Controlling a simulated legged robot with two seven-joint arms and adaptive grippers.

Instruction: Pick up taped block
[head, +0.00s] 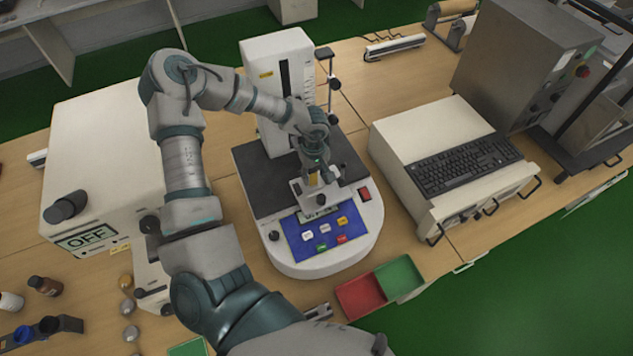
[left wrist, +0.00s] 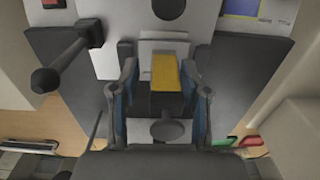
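The taped block shows in the left wrist view as a yellow strip (left wrist: 165,72) on a dark grey body, in front of a pale plate. In the head view only a small yellow patch (head: 313,180) shows under the gripper, on the tester's fixture. My left gripper (head: 318,178) points down over the front of the tester. In the left wrist view its two fingers (left wrist: 164,75) stand apart, one on each side of the block, with a gap visible at each side. How deep the fingers reach is hard to tell. My right gripper is not in view.
The white tester (head: 330,250) has a blue button panel and a tall column (head: 282,75) behind the gripper. A thin post (head: 330,85) stands beside the column. A keyboard (head: 468,165) on a beige unit is right. Red (head: 360,297) and green (head: 400,278) trays lie in front.

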